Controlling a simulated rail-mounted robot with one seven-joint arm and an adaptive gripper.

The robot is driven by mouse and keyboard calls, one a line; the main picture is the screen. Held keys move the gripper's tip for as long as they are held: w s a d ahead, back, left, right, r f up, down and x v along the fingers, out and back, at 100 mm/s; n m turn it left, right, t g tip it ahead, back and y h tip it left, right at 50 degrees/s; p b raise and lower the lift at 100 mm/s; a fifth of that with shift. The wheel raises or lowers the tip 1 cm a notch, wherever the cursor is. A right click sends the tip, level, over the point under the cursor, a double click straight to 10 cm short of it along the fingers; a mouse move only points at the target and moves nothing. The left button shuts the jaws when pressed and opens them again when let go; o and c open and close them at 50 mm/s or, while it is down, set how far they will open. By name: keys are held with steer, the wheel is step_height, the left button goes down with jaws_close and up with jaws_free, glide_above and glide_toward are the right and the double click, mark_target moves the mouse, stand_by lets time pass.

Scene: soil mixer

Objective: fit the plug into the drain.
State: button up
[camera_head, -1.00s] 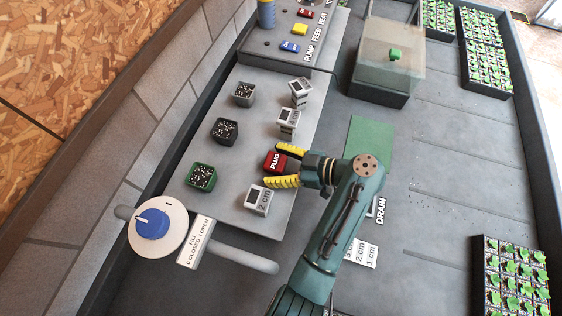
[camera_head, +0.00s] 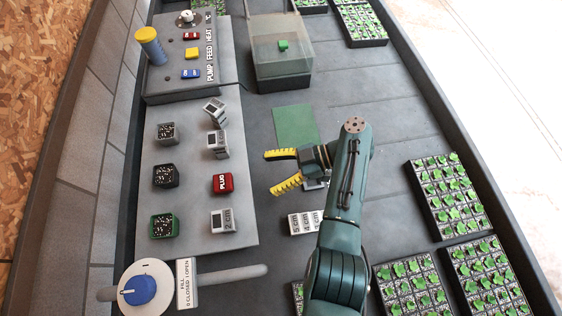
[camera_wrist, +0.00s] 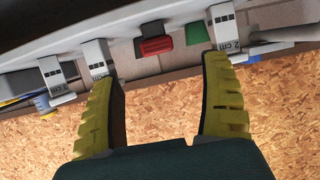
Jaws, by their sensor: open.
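The red plug (camera_head: 222,183), a block with a white PLUG label, sits on the grey bench top (camera_head: 190,243) between the 2 cm block and the other grey blocks. It also shows in the wrist view as a red block (camera_wrist: 154,46), beyond the gap between the fingers. My gripper (camera_head: 272,174) is open and empty, its yellow fingers pointing left toward the plug, with a clear gap between fingertips and plug. In the wrist view my gripper (camera_wrist: 161,68) has its fingers wide apart. The drain and its label cannot be made out; my gripper and arm cover that area.
A 2 cm block (camera_head: 222,221) stands just in front of the plug. Several dark soil pots (camera_head: 165,175) line the bench's left side. A blue valve knob (camera_head: 138,290) with a grey pipe is at front left. A clear-covered box (camera_head: 283,60) and green mat (camera_head: 296,125) lie beyond my gripper.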

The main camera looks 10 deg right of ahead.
steer(key=w+d+r+m+t+h, duration=0.35)
steer(key=w+m+t+h, duration=0.25)
steer(key=w, duration=0.4)
step_height(320, 180, up, 9)
steer(key=w+m+t+h, duration=0.3)
steer(key=t, duration=0.2)
steer(key=s+d+r+m+t+h, duration=0.1)
steer(key=s+r+m+t, duration=0.2)
steer(key=r, duration=0.7)
steer(key=s+r+m+t+h, duration=0.2)
steer(key=s+r+m+t, duration=0.1)
steer(key=r, duration=0.7)
steer(key=shift+s+d+r+m+t, duration=0.35)
steer(key=shift+s+t, duration=0.55)
steer(key=shift+t, duration=0.2)
steer(key=shift+o, duration=0.7)
steer(key=s+r+m+t+h, duration=0.2)
steer(key=s+r+m+t, duration=0.1)
steer(key=s+r, duration=0.6)
steer(key=shift+s+d+r+m+t+h, duration=0.2)
steer(key=shift+s+d+m+t+h, duration=0.2)
steer(key=shift+s+d+t, duration=0.15)
steer(key=shift+w+a, duration=0.1)
